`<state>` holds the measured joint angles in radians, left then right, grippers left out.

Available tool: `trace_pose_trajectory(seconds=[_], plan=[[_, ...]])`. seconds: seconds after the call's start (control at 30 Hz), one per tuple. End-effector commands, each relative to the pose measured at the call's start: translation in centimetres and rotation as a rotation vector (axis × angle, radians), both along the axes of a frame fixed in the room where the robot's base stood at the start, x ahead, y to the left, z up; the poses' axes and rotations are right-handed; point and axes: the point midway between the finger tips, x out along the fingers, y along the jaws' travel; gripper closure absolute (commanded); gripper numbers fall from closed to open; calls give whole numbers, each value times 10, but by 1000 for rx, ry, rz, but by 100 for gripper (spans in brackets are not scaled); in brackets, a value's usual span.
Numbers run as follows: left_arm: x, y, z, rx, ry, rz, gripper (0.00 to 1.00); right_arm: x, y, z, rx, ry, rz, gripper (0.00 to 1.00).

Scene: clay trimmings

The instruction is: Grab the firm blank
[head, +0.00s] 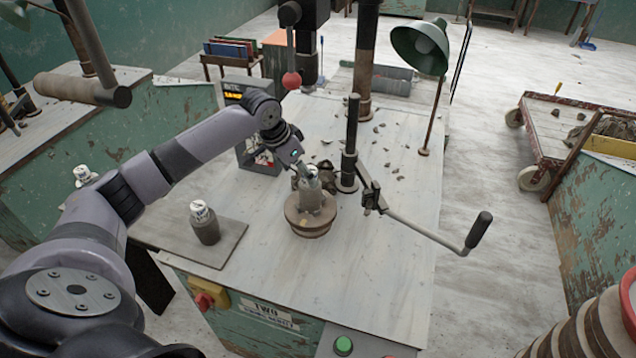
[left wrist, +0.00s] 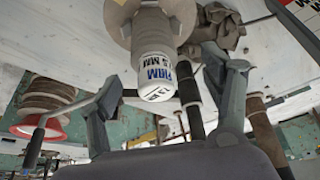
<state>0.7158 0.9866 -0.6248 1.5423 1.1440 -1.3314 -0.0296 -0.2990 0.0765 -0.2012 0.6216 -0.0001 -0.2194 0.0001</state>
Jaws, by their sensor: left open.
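The firm blank (left wrist: 155,65) is a grey cylinder with a white cap; its printing in the left wrist view reads "FIRM" and a size in MM. In the head view this blank (head: 311,194) stands on a round brown pedestal (head: 311,218) on the workbench. My left gripper (left wrist: 163,72) is open, its two dark fingers to either side of the capped end, with visible gaps. In the head view my left gripper (head: 303,170) is at the blank's top, partly hiding it. My right gripper is not in view.
A similar capped blank (head: 206,226) stands on a grey board (head: 228,244) at the bench's left. Another capped piece (head: 84,174) is farther left. A dark post (head: 350,135) with a crank handle (head: 478,230) rises right of the pedestal. Clay scraps and a green lamp (head: 420,46) lie beyond.

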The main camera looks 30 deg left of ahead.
Motion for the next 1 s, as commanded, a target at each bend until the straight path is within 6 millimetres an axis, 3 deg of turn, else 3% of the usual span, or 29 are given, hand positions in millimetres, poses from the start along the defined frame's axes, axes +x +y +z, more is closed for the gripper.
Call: trace_pose_trajectory(seconds=[0.27,0.53,0.83,1.0], plan=[[9,-7,-25,0,2,0,28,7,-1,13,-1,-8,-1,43],[21,-15,-61,0,1,0,28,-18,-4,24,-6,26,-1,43],[22,-15,-66,2,-1,-1,28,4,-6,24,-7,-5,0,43],[22,-15,-66,2,-1,-1,40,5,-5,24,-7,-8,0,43]])
